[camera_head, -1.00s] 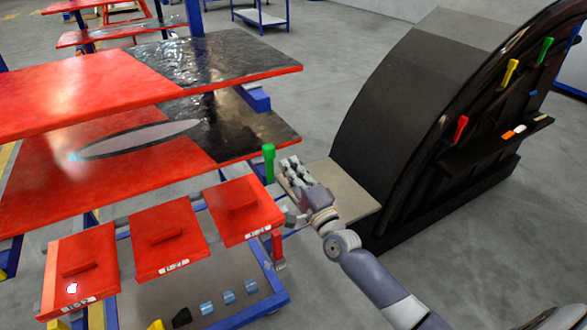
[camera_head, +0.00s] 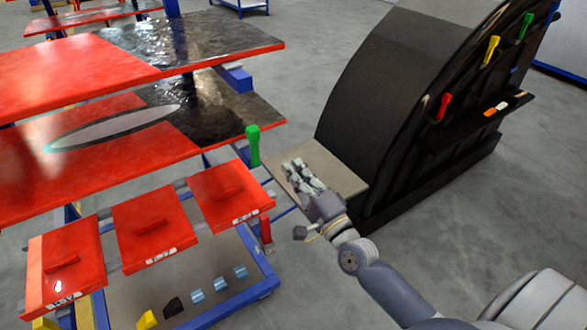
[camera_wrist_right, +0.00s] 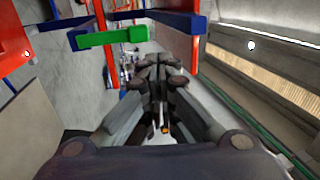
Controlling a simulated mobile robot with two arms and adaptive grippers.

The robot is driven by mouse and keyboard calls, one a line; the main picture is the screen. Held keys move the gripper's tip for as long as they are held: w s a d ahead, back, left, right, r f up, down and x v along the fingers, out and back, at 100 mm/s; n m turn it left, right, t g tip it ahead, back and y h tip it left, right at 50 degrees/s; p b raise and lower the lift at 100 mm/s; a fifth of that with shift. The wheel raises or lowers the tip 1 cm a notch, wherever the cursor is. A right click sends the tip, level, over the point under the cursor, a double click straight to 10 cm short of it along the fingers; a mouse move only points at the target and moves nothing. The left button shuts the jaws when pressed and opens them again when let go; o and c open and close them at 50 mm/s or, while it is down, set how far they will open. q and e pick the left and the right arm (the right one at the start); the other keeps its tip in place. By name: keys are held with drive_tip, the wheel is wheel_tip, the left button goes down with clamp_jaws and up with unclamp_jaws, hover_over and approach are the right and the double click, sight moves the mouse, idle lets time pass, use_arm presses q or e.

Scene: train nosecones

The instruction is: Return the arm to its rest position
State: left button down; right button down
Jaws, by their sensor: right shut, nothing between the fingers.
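My right arm reaches in from the bottom right of the head view. Its gripper (camera_head: 300,172) is in front of the beige board beside the black nosecone, with the fingers pointing up and left. In the right wrist view the gripper's fingers (camera_wrist_right: 160,85) are closed together with nothing between them. A green-handled clamp (camera_head: 253,145) stands at the right end of the red cart, just left of the gripper and apart from it. A green bar also shows in the right wrist view (camera_wrist_right: 110,37). My left gripper is not in view.
A large black nosecone (camera_head: 400,90) stands on the right, with green, yellow and red handles on it. The cart carries red panels (camera_head: 155,225) and a lower shelf with blue, black and yellow blocks. Grey floor (camera_head: 470,215) is clear at right.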

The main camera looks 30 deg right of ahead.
drive_tip(key=shift+f, duration=0.1)
drive_tip(key=s+f+n+g, duration=0.3)
drive_tip(key=s+f, duration=0.1)
drive_tip(key=f, duration=0.9)
drive_tip(key=s+f+n+g+h, duration=0.1)
drive_tip(key=s+f+n+g, duration=0.2)
drive_tip(key=f, duration=1)
drive_tip(key=s+f+n+g, duration=0.3)
drive_tip(key=s+f+g, duration=0.1)
drive_tip(key=f, duration=1)
drive_tip(key=s+a+f+n+g, duration=0.2)
drive_tip(key=s+f+n+g, duration=0.25)
drive_tip(key=s+f, duration=0.85)
drive_tip(key=s+a+f+n+g, duration=0.1)
drive_tip(key=s+f+n+g, duration=0.1)
drive_tip(key=s, duration=0.9)
drive_tip(key=s+a+f+n+g, duration=0.1)
drive_tip(key=s+f+n+g, duration=0.2)
drive_tip(key=s+f, duration=0.3)
drive_tip(key=s+n, duration=0.1)
drive_tip(key=s, duration=0.4)
drive_tip(key=shift+s+f+h, duration=0.3)
drive_tip(key=shift+h, duration=0.1)
